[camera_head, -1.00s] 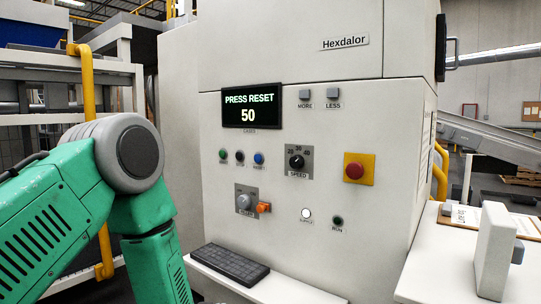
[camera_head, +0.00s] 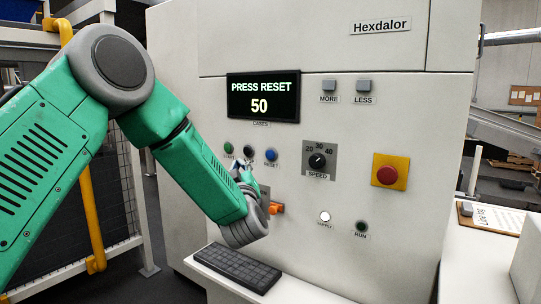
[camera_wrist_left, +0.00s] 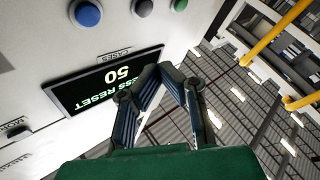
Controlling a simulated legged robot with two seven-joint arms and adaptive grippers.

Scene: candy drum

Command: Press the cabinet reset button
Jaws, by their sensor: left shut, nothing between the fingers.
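The cabinet front (camera_head: 330,120) carries a blue button labelled RESET (camera_head: 271,155), at the right end of a row with a black and a green button. The blue button also shows in the left wrist view (camera_wrist_left: 88,14), at the top left. A display (camera_head: 263,97) above the row reads PRESS RESET and 50. My left gripper (camera_head: 241,167) is shut and empty, just left of and below the blue button in the head view. In the left wrist view, its fingers (camera_wrist_left: 160,72) meet in front of the upside-down display. I cannot tell whether they touch the cabinet.
An orange-handled switch (camera_head: 275,208) sits below the row, partly hidden by my left arm. A speed knob (camera_head: 317,161) and a red button on a yellow plate (camera_head: 390,175) are further right. A keyboard (camera_head: 237,268) lies on the ledge below. A yellow rail (camera_head: 92,220) stands left.

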